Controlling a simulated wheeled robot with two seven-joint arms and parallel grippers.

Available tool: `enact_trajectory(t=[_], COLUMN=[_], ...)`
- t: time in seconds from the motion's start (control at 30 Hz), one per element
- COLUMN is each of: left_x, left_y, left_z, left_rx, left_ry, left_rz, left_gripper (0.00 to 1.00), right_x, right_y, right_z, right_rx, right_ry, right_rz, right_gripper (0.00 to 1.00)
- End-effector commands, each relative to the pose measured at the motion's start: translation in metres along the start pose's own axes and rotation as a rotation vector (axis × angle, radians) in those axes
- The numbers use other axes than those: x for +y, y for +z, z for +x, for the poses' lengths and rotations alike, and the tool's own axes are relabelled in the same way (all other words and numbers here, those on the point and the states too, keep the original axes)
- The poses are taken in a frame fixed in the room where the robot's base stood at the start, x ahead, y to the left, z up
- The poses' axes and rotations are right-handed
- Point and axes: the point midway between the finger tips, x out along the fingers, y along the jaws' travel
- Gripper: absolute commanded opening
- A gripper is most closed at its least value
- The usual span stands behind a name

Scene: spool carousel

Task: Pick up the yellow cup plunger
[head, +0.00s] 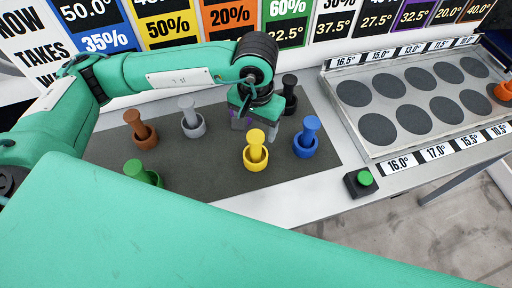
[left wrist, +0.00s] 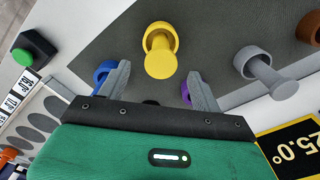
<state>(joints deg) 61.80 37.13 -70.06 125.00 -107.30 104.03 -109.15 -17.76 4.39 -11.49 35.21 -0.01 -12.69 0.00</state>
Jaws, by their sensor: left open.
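The yellow cup plunger (head: 255,150) stands on the dark grey mat (head: 212,165), a round cup with a plunger knob rising from it. In the left wrist view the yellow cup plunger (left wrist: 160,50) lies ahead of the fingers, between their lines and apart from them. My left gripper (head: 256,125) is open and empty, pointing down just behind the yellow cup plunger; its two grey fingers show in the left wrist view (left wrist: 160,82). My right gripper is not in view; a large green arm part covers the bottom of the head view.
On the mat, a blue cup plunger (head: 306,140) stands close right of the yellow one. Grey (head: 192,118), brown (head: 141,131) and green (head: 142,172) ones stand left, and a black one (head: 289,92) behind. A tray with dark discs (head: 345,75) and a green button (head: 364,178) are right.

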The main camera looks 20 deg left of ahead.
Motion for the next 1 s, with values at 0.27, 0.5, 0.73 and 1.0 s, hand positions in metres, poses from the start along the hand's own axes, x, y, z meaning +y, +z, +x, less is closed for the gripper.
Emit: enact_trajectory(t=[0.27,0.5,0.73,1.0], left_x=[-0.001,-0.002,-0.002,-0.002], left_y=[0.000,0.001,0.000,0.000], left_z=[0.021,0.044,0.069,0.071], left_rx=[0.000,-0.005,-0.001,0.001], left_ry=[-0.001,-0.001,-0.001,-0.001], left_rz=[0.000,-0.002,-0.001,0.000], left_gripper=[0.66,0.66,0.66,0.64], right_x=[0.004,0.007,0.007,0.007], right_y=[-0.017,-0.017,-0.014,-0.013], right_z=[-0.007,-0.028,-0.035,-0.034], right_rx=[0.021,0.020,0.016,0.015], right_ry=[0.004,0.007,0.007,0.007], right_rz=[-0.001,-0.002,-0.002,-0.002], right_gripper=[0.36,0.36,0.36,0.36])
